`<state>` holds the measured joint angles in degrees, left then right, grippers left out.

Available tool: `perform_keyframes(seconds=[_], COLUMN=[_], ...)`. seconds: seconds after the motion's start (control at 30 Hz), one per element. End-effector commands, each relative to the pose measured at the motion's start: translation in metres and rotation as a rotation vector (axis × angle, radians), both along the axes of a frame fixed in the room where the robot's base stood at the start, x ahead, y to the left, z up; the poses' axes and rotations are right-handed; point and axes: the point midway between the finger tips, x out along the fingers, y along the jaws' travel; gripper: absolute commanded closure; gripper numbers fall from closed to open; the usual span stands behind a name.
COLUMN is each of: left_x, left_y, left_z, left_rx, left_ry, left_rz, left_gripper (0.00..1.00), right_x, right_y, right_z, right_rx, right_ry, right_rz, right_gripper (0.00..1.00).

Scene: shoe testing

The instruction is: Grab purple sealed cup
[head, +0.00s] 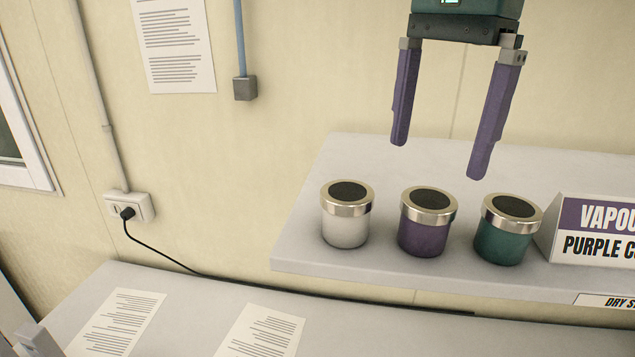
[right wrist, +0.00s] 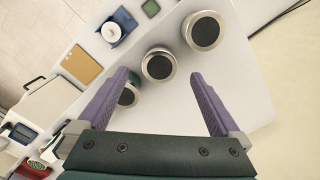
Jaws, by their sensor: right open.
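The purple cup (head: 423,238) with a silver rim and dark top stands upright in the middle of a row of three on a pale shelf (head: 330,262). A white cup (head: 345,230) stands left of it and a green cup (head: 503,245) right of it. My right gripper (head: 438,160) is open and empty, above and behind the row, its purple fingers pointing down. In the right wrist view the middle cup (right wrist: 158,66) lies beyond the fingertips; one end cup (right wrist: 128,96) is partly hidden by a finger. My left gripper is not in view.
A purple and white sign (head: 598,230) stands close to the green cup. Papers (head: 118,322) lie on the lower table, and a black cable (head: 165,257) runs from a wall socket (head: 130,207) behind it. The shelf left of the white cup is clear.

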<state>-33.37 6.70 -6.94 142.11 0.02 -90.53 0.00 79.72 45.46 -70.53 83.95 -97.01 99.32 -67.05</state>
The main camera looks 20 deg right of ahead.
Motion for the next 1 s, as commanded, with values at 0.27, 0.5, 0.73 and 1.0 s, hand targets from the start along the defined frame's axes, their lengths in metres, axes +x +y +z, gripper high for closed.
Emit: perform_keyframes(seconds=[0.27,0.5,0.73,1.0], left_x=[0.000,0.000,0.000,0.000], left_y=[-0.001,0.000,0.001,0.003], left_z=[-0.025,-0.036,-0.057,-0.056], left_rx=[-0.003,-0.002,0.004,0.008], left_ry=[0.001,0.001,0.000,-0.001], left_rz=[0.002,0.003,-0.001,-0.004], left_gripper=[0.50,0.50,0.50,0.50], right_x=[-0.001,0.000,0.003,0.003], right_y=[-0.013,-0.012,-0.011,-0.010], right_z=[-0.033,-0.055,-0.092,-0.095], right_rx=[-0.046,-0.044,-0.042,-0.042], right_ry=[0.013,0.012,0.012,0.011], right_rz=[-0.006,-0.005,-0.005,-0.005], right_gripper=[0.00,0.00,0.00,0.00])
